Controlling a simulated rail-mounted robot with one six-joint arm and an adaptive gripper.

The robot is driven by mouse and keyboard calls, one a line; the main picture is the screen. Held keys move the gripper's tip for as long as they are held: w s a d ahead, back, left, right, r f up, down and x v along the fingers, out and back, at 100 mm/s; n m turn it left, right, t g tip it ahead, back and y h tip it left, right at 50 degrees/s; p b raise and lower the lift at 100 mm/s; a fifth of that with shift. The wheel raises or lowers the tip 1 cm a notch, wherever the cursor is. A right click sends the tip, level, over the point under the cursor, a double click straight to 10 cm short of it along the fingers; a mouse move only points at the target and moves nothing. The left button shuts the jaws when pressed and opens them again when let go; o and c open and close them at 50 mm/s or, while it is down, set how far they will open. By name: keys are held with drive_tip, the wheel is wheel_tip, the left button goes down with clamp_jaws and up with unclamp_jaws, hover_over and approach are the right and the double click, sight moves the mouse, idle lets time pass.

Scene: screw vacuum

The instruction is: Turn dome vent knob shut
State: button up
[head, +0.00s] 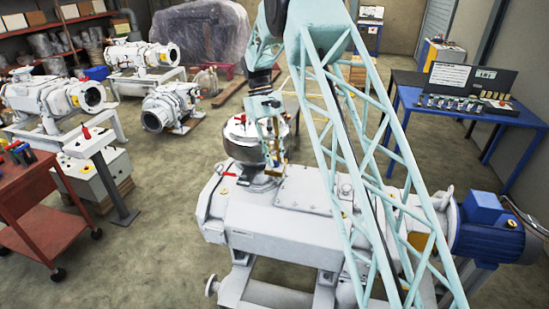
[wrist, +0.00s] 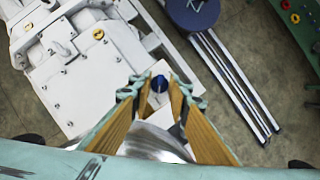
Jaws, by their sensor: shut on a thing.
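The dome (head: 243,140) is a shiny metal housing standing upright on top of a large white vacuum pump (head: 265,225). In the wrist view the dome (wrist: 155,143) shows as a curved silver surface below the fingertips. The vent knob (wrist: 159,84) is small, round and blue, and sits between the tips of my gripper (wrist: 160,92). My two tan-padded fingers are closed on it from both sides. In the head view my gripper (head: 275,150) is at the right side of the dome, and the knob is too small or hidden there. I cannot tell the knob's turn angle.
A red lever (head: 230,174) sticks out left of the dome's base. A blue motor (head: 490,228) is on the pump's right end. A red tool cart (head: 40,205) stands at left, and a blue table (head: 450,100) at right. Several other pumps stand at back left.

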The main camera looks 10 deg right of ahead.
drive_tip(key=o, duration=0.8)
drive_tip(key=v, duration=1.2)
drive_tip(key=shift+s+r, duration=0.1)
idle(0.3)
